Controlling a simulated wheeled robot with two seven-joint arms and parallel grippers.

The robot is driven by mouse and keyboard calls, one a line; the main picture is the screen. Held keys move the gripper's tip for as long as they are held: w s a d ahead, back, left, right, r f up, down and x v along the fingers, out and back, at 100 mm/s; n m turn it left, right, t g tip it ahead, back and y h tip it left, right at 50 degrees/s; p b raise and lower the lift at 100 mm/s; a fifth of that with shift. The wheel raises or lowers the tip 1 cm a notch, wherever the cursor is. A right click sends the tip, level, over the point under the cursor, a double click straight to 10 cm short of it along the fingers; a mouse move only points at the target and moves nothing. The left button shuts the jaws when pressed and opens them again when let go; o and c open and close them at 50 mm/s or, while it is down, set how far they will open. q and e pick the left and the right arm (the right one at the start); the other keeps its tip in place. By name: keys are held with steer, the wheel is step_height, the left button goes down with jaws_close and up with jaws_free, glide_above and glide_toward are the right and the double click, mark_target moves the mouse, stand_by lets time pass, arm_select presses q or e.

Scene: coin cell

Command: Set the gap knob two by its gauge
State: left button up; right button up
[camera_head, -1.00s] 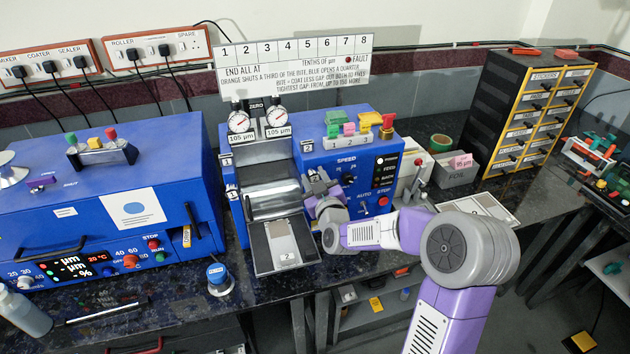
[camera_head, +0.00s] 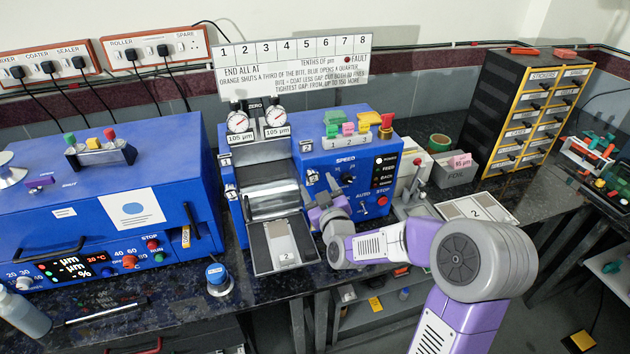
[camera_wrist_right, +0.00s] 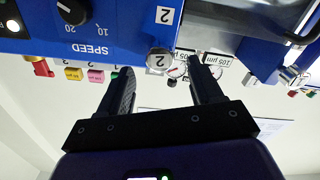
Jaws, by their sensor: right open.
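The silver gap knob two (camera_wrist_right: 160,60), marked 2, shows upside down in the right wrist view. It also shows on the blue roller machine's front in the head view (camera_head: 312,178). My right gripper (camera_wrist_right: 160,68) is open, its two dark fingers apart, with the knob seen between the fingertips and not gripped. In the head view my right gripper (camera_head: 316,194) is just below the knob, partly hidden by its own wrist. Two round gauges, left (camera_head: 239,122) and right (camera_head: 275,116), stand on top with plates reading 105 µm; their needles are too small to read.
A board with numbers (camera_head: 290,68) stands behind the gauges. The speed dial (camera_head: 348,179) and red stop button (camera_head: 382,200) are right of the knob. A slide tray (camera_head: 285,250) juts out in front. A capped blue jar (camera_head: 217,278) stands at left.

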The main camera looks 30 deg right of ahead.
steer(key=v, duration=0.4)
stand_by(0.5)
